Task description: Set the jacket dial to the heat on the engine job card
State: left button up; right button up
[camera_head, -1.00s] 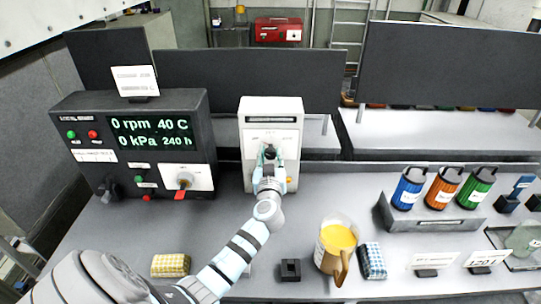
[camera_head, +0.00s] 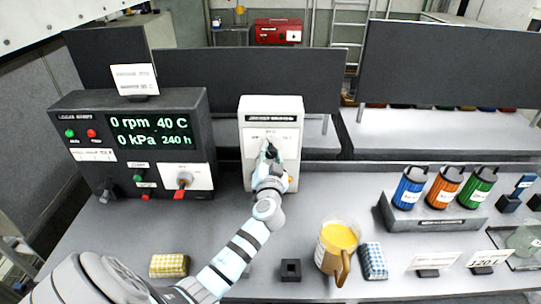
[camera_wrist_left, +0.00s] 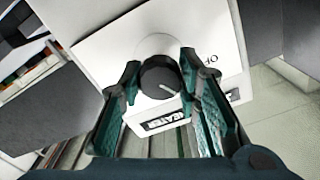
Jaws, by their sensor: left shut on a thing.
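A white box (camera_head: 271,112) stands at the back middle of the bench with a dark round dial (camera_head: 270,147) on its front. In the left wrist view the dial (camera_wrist_left: 160,77) is a black knob with a pale pointer mark, on a white plate with "OFF" and a label that seems to read "HEATER". My left gripper (camera_head: 269,160) is at the box front, its fingers shut on the dial from both sides. A white card (camera_head: 134,79) stands on top of the dark control panel at left; its print is too small to read. My right gripper is not in view.
The control panel (camera_head: 72,183) shows 0 rpm, 40 C, 0 kPa and 240 h, and has a red-handled dial (camera_head: 183,182). A jug of yellow liquid (camera_head: 338,240), cloths and a small black block (camera_head: 291,269) lie near my forearm. Several coloured bottles stand at right.

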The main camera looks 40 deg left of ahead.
pick_arm(q)
jog(key=m, duration=0.4)
jog(key=shift+m, duration=0.3)
jog(key=m+p, duration=0.1)
jog(key=m, duration=0.3)
jog(key=shift+m, duration=0.3)
jog(key=m+p, duration=0.1)
jog(key=m, duration=0.3)
jog(key=shift+p, duration=0.35)
jog(key=shift+m+p, duration=0.6)
jog(key=shift+m, duration=1.8)
jog(key=o, duration=1.1)
jog(key=shift+o, duration=0.2)
